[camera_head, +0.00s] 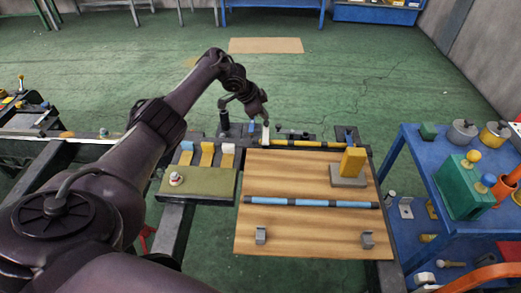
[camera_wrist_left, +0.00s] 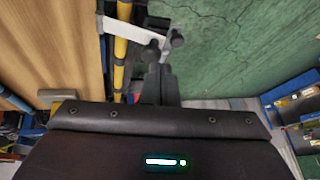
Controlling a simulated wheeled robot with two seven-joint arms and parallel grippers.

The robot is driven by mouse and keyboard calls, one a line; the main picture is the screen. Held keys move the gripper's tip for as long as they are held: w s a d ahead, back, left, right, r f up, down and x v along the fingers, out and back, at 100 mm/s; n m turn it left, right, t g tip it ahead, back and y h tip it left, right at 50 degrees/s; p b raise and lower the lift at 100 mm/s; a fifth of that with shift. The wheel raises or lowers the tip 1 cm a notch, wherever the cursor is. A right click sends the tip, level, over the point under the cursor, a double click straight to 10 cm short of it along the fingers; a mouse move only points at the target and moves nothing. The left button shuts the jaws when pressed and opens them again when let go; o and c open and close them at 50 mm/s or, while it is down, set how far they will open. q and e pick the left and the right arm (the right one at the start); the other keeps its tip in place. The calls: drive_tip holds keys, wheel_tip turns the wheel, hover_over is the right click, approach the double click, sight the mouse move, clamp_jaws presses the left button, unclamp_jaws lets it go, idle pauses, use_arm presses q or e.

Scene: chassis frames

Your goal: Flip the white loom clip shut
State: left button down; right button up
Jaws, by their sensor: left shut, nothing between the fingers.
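The white loom clip (camera_head: 266,136) stands at the far left of the board, on the yellow-and-dark loom (camera_head: 305,143). In the left wrist view, the white clip (camera_wrist_left: 128,29) reaches across the yellow loom (camera_wrist_left: 120,48) toward dark knobs; its flap looks raised, but I cannot tell its exact angle. My left gripper (camera_head: 265,119) is shut and empty, just above and behind the clip. Its dark fingertips (camera_wrist_left: 162,70) are close beside the clip; contact is unclear. My right gripper is not in view.
The wooden board (camera_head: 270,225) carries a blue-and-dark bar (camera_head: 310,203), a yellow block (camera_head: 352,161) and grey brackets. A green panel (camera_head: 205,186) with blue, yellow and white tabs lies left. A blue cart (camera_head: 415,185) with parts stands right. Green floor is open behind.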

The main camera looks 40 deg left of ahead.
use_arm(q)
drive_tip(key=shift+r+p, duration=0.85)
drive_tip(key=shift+p, duration=0.3)
drive_tip(key=v, duration=0.8)
drive_tip(key=shift+d+f, duration=0.1)
drive_tip(key=shift+f, duration=0.05)
